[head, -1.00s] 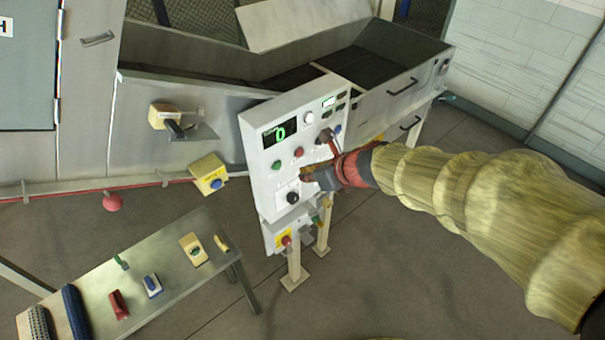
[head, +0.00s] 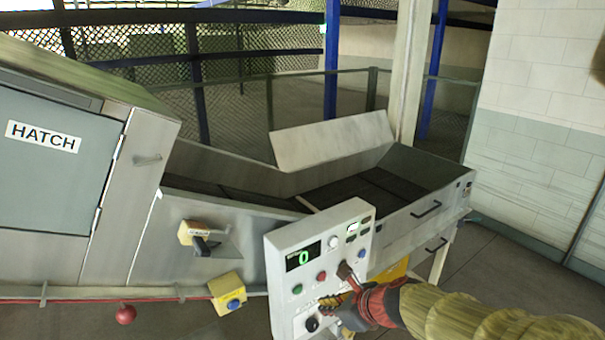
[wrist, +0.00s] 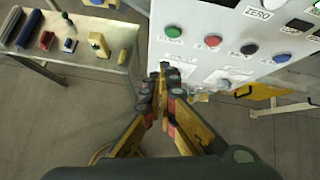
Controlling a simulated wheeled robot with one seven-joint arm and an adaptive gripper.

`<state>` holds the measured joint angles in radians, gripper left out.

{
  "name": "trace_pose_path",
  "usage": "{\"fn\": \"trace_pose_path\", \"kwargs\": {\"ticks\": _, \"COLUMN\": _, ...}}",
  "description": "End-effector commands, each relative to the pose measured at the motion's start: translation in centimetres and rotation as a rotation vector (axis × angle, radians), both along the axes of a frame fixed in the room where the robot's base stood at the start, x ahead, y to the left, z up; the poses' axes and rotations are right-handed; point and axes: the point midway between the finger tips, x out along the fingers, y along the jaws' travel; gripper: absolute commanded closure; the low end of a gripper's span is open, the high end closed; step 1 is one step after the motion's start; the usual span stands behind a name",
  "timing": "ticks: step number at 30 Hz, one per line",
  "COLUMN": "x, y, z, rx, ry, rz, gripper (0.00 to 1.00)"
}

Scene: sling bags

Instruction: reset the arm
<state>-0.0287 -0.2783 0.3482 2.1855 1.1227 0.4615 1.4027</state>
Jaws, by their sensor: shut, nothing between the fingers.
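My arm in its yellow sleeve enters the head view from the lower right. My gripper (head: 330,304), red and black with yellow fingers, is in front of the lower part of the grey control panel (head: 285,268). In the wrist view my gripper (wrist: 163,78) has its fingertips together and holds nothing. The panel (wrist: 185,52) fills the upper right there. The tips overlap the panel's lower left edge, near a dark knob; I cannot tell whether they touch it. The black knob (head: 312,324) also shows in the head view.
The panel has a green button (head: 297,289), a red button (head: 321,276) and a display (head: 303,255) reading 0. A bench (wrist: 75,37) with small items shows in the wrist view.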

Motion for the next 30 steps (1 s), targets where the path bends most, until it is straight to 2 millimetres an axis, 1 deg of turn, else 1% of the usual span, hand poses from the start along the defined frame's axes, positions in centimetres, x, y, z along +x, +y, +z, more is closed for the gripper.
{"fn": "trace_pose_path", "kwargs": {"ticks": 3, "x": -2.7, "y": 0.5, "z": -1.7, "rx": -0.189, "ry": -0.067, "rz": 0.306, "gripper": 1.00}}
{"fn": "trace_pose_path", "kwargs": {"ticks": 4, "x": -3.6, "y": 0.6, "z": -1.9, "rx": -0.244, "ry": -0.091, "rz": 0.399, "gripper": 1.00}}
{"fn": "trace_pose_path", "kwargs": {"ticks": 8, "x": -7.9, "y": 0.0, "z": -3.3, "rx": -0.487, "ry": -0.215, "rz": 0.817, "gripper": 1.00}}
{"fn": "trace_pose_path", "kwargs": {"ticks": 9, "x": -9.3, "y": -0.5, "z": -3.9, "rx": -0.563, "ry": -0.255, "rz": 0.950, "gripper": 1.00}}
{"fn": "trace_pose_path", "kwargs": {"ticks": 11, "x": -11.5, "y": -1.5, "z": -5.1, "rx": -0.682, "ry": -0.314, "rz": 1.151, "gripper": 1.00}}
{"fn": "trace_pose_path", "kwargs": {"ticks": 12, "x": -13.1, "y": -2.4, "z": -6.0, "rx": -0.763, "ry": -0.352, "rz": 1.288, "gripper": 1.00}}
{"fn": "trace_pose_path", "kwargs": {"ticks": 15, "x": -16.2, "y": -4.7, "z": -8.0, "rx": -0.939, "ry": -0.416, "rz": 1.572, "gripper": 1.00}}
{"fn": "trace_pose_path", "kwargs": {"ticks": 18, "x": -18.5, "y": -7.1, "z": -9.7, "rx": -1.080, "ry": -0.441, "rz": 1.776, "gripper": 1.00}}
{"fn": "trace_pose_path", "kwargs": {"ticks": 21, "x": -20.3, "y": -9.2, "z": -11.2, "rx": -1.197, "ry": -0.441, "rz": 1.908, "gripper": 1.00}}
{"fn": "trace_pose_path", "kwargs": {"ticks": 23, "x": -21.1, "y": -10.3, "z": -12.0, "rx": -1.260, "ry": -0.432, "rz": 1.954, "gripper": 1.00}}
{"fn": "trace_pose_path", "kwargs": {"ticks": 24, "x": -21.5, "y": -10.9, "z": -12.5, "rx": -1.295, "ry": -0.424, "rz": 1.964, "gripper": 1.00}}
{"fn": "trace_pose_path", "kwargs": {"ticks": 27, "x": -22.2, "y": -12.0, "z": -13.5, "rx": -1.379, "ry": -0.417, "rz": 1.958, "gripper": 1.00}}
{"fn": "trace_pose_path", "kwargs": {"ticks": 30, "x": -22.5, "y": -12.2, "z": -14.1, "rx": -1.430, "ry": -0.432, "rz": 1.929, "gripper": 1.00}}
